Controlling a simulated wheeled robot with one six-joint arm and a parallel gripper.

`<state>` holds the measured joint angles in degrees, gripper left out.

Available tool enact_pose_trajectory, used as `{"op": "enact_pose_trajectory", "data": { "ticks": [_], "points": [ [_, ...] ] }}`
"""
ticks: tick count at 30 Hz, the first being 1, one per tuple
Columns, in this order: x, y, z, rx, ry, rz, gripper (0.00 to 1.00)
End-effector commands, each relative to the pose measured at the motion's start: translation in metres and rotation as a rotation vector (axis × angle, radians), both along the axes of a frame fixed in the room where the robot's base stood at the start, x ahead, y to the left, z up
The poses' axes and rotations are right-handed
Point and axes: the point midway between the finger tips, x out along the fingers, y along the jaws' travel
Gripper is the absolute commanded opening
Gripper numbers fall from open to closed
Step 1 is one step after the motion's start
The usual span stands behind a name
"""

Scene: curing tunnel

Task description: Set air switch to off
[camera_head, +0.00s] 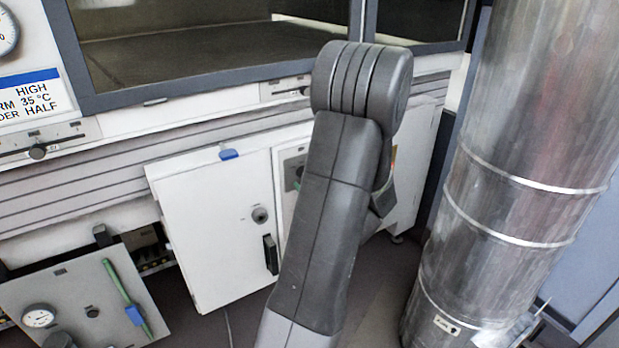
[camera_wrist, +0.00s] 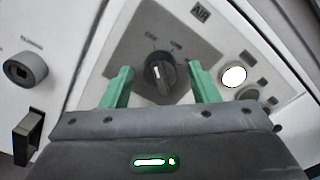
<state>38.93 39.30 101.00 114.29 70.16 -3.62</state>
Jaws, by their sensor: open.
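The air switch (camera_wrist: 160,72) is a round dark knob with a pale pointer line, on a grey plate below an "AIR" label (camera_wrist: 201,13). Small position labels sit above the knob, too blurred to read surely. The pointer looks close to upright in the wrist view. My gripper (camera_wrist: 158,70) is open, with one green finger on each side of the knob and a visible gap on both sides. I cannot tell how deep the fingertips reach.
A lit white round lamp (camera_wrist: 233,75) and another round button are right of the knob. A white cabinet door (camera_head: 222,230) with a lock and black handle (camera_head: 270,254) is on the left. A large metal duct (camera_head: 520,170) stands to the right of my arm.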

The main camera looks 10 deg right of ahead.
Motion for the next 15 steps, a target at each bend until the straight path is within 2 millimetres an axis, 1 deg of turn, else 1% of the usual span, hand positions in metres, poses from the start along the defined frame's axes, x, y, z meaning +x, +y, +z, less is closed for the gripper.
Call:
{"op": "enact_pose_trajectory", "data": {
  "ticks": [4,7,15],
  "points": [
    [-0.006,-0.003,0.001,0.0,0.0,-0.001,0.55],
    [-0.017,-0.007,0.001,0.001,0.001,-0.003,0.55],
    [-0.069,-0.026,0.002,0.0,0.001,-0.006,0.55]
  ]
}}
